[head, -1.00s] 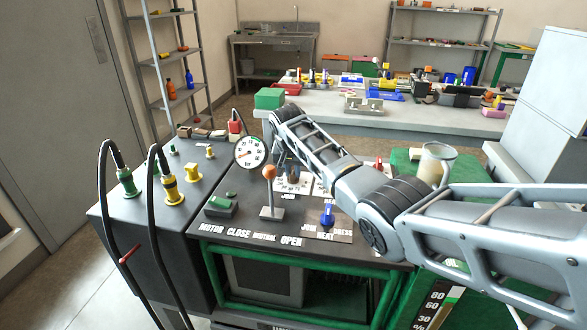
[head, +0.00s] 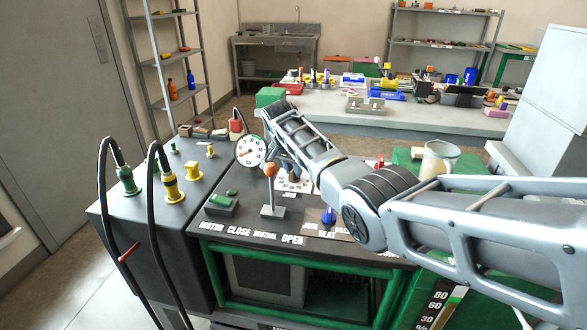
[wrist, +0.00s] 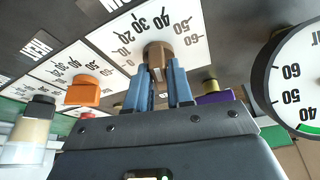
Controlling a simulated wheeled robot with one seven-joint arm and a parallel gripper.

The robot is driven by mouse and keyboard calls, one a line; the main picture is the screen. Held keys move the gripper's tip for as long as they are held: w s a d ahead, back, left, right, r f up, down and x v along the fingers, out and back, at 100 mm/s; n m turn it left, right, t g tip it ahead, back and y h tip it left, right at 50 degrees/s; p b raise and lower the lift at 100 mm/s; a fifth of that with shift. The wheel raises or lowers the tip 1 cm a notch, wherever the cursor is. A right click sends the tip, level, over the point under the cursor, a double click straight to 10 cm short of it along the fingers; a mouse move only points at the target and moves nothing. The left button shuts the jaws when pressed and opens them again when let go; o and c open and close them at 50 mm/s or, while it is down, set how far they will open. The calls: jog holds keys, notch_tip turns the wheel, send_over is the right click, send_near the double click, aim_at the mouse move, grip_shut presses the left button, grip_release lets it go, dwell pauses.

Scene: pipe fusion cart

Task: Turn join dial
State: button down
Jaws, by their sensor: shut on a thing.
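My gripper (wrist: 158,88) has blue fingers, shut on a brown dial knob (wrist: 157,54) in the wrist view.
The orange-topped lever (head: 270,172) and the round gauge (head: 251,151) stand close to my gripper. An orange knob (wrist: 83,92) sits on a neighbouring plate. Black hoses (head: 103,190) loop at the cart's left. A workbench (head: 340,121) stands behind.

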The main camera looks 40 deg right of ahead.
jog(key=c, duration=1.1)
grip_release()
jog(key=shift+r, duration=0.15)
jog(key=shift+v, duration=3.8)
